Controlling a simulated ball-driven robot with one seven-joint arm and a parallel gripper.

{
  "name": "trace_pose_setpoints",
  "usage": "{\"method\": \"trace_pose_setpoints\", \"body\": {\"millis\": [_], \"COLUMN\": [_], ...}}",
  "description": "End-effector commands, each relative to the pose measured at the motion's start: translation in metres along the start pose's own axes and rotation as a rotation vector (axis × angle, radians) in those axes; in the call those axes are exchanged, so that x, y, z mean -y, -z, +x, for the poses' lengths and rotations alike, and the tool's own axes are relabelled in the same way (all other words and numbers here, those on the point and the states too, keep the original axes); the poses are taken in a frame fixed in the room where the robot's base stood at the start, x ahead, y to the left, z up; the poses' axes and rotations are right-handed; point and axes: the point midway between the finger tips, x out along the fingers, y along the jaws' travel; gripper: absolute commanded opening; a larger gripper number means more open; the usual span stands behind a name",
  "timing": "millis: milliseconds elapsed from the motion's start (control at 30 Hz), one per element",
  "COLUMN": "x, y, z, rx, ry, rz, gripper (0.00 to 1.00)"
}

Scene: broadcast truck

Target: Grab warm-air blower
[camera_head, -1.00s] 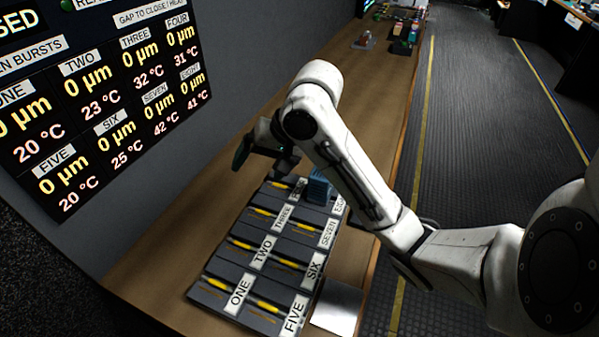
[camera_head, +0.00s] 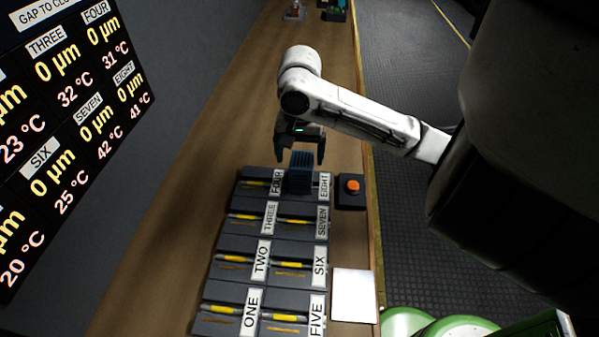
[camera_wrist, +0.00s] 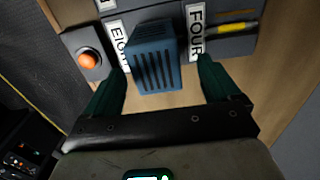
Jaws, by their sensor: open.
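The warm-air blower appears to be the blue box with dark slats (camera_head: 300,180). It sits at the far end of the labelled panel, between the FOUR and EIGHT labels. It also shows in the wrist view (camera_wrist: 155,62). My gripper (camera_head: 300,155) is open just behind the blower, pointing down toward it. In the wrist view, my gripper's two dark green fingers (camera_wrist: 163,70) stand apart on either side of the blower, with gaps at both sides. The fingers do not visibly touch it. The blower's underside is hidden.
The dark panel (camera_head: 262,238) carries several labelled slots with yellow pieces. An orange button on a black box (camera_head: 352,187) stands right of the EIGHT label. A white sheet (camera_head: 353,296) lies nearer. A wall display (camera_head: 70,110) is at left. The bench behind my gripper is mostly clear.

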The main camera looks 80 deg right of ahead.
Motion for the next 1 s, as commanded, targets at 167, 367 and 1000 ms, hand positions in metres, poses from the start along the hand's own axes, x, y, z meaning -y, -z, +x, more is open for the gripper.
{"method": "trace_pose_setpoints", "body": {"millis": [167, 367, 1000], "x": [-0.001, -0.004, -0.004], "y": [0.000, -0.001, -0.002], "z": [0.011, 0.033, 0.061], "rx": [0.000, -0.001, -0.001], "ry": [0.000, -0.003, 0.001], "rz": [-0.001, 0.001, -0.002], "gripper": [0.89, 0.89, 0.75]}}
